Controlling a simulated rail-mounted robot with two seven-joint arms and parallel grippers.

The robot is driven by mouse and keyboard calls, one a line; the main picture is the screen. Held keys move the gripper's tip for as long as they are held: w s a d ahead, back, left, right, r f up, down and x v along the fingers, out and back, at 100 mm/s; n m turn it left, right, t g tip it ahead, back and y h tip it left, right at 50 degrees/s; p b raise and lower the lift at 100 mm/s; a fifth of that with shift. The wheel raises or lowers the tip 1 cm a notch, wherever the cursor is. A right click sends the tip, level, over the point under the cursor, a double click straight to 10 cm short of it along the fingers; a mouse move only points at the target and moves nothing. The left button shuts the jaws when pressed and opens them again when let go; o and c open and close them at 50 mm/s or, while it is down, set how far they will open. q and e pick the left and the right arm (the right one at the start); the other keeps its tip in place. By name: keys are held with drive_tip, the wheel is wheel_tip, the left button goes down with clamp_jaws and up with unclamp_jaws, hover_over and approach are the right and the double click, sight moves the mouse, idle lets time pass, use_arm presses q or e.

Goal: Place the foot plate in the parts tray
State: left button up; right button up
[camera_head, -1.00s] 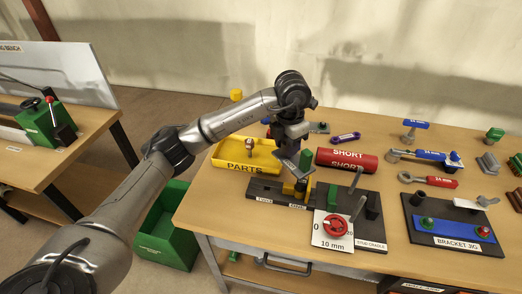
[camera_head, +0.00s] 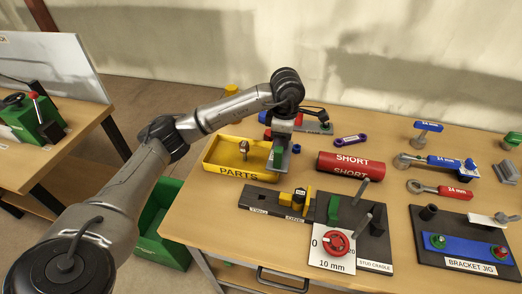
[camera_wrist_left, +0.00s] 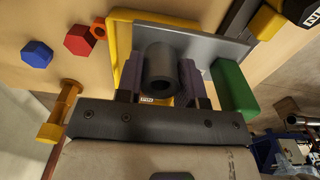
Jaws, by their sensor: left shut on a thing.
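My left gripper (camera_head: 281,138) is shut on the foot plate (camera_head: 284,163), a flat grey plate. In the left wrist view the foot plate (camera_wrist_left: 205,44) carries a dark hollow cylinder (camera_wrist_left: 161,68) between the fingers (camera_wrist_left: 162,85). A green block (camera_wrist_left: 233,88) sits against its right side. The yellow parts tray (camera_head: 238,174), labelled PARTS, is at the back left of the bench. The plate is at the tray's right end; whether it touches the tray is unclear. In the left wrist view the plate hides part of the tray's yellow rim (camera_wrist_left: 122,38). My right gripper is not in view.
A dark gauge block (camera_head: 277,202) and stud cradle (camera_head: 375,245) stand in front of the tray. Wrenches and the bracket jig (camera_head: 465,240) are further right. A green bin (camera_head: 160,225) stands below the bench's left edge.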

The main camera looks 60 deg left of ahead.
use_arm(q)
drive_tip(key=a+f, duration=0.1)
drive_tip(key=a, duration=0.1)
drive_tip(key=s+a+f+b, duration=0.1)
drive_tip(key=a, duration=0.1)
drive_tip(key=a+f, duration=0.2)
drive_tip(key=shift+s+a, duration=0.2)
drive_tip(key=shift+a, duration=0.05)
drive_tip(key=shift+f+b, duration=0.9)
drive_tip(key=shift+f, duration=1.1)
drive_tip(key=shift+f, duration=0.1)
drive_tip(key=o, duration=0.7)
drive_tip(key=shift+f, duration=0.1)
drive_tip(key=shift+o, duration=0.2)
drive_tip(key=shift+r, duration=0.4)
wheel_tip(320, 180, up, 12)
drive_tip(key=p, duration=0.3)
drive_tip(key=shift+f+p, duration=0.2)
drive_tip(key=shift+p, duration=0.1)
